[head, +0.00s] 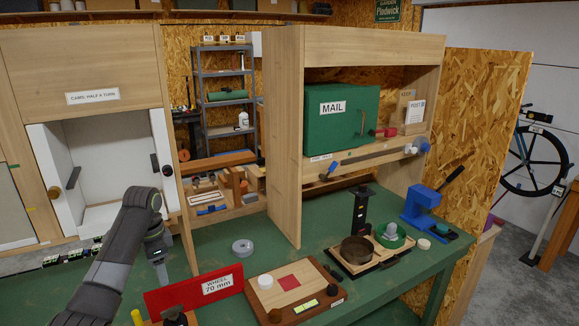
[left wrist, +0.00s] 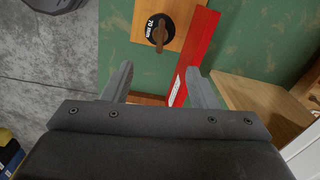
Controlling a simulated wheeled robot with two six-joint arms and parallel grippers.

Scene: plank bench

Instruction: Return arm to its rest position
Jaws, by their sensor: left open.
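My left arm (head: 108,257) comes in from the lower left of the head view and bends down at its wrist. My left gripper (head: 163,280) hangs over the green bench (head: 222,257), behind the red WHEEL 70 mm board (head: 196,291). In the left wrist view the left gripper (left wrist: 160,85) is open, its two fingers apart with nothing between them. My right gripper is not in view.
A wooden block with a black 70 mm knob (left wrist: 159,31) stands beside the red board. A grey tape roll (head: 242,247) lies on the bench. The wooden partition (head: 283,130), open white cabinet (head: 110,150) and wooden tray (head: 292,290) border the area.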

